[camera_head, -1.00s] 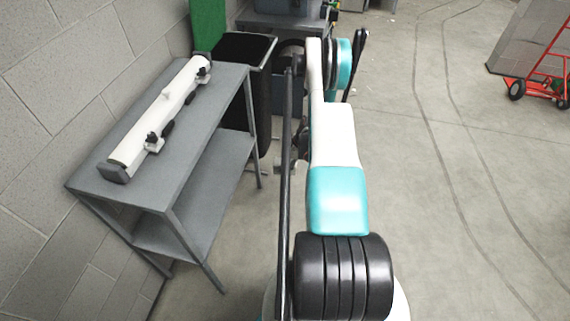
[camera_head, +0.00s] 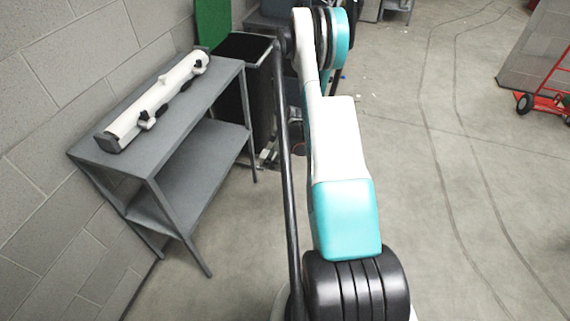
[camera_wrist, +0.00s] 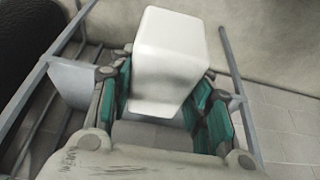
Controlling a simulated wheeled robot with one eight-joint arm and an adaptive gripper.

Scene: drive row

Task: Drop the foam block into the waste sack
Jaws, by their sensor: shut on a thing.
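In the wrist view, my gripper (camera_wrist: 160,98) has its teal-lined fingers closed on the white foam block (camera_wrist: 168,45). The block is held between the fingers and sticks out beyond them. In the head view, the gripper and block are hidden behind my arm. The waste sack seems to be the tall black open-topped holder (camera_head: 259,105) just beyond the grey shelf, left of my arm. Its dark mouth faces up. A black shape also shows at the upper left of the wrist view, but I cannot tell whether it is the sack.
A grey two-tier shelf (camera_head: 205,155) stands along the block wall at left, with a white tube-like part (camera_head: 160,98) on top. A green panel (camera_head: 212,24) stands behind the sack. A red hand truck (camera_head: 550,100) is at far right. The floor (camera_head: 440,200) right of my arm is clear.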

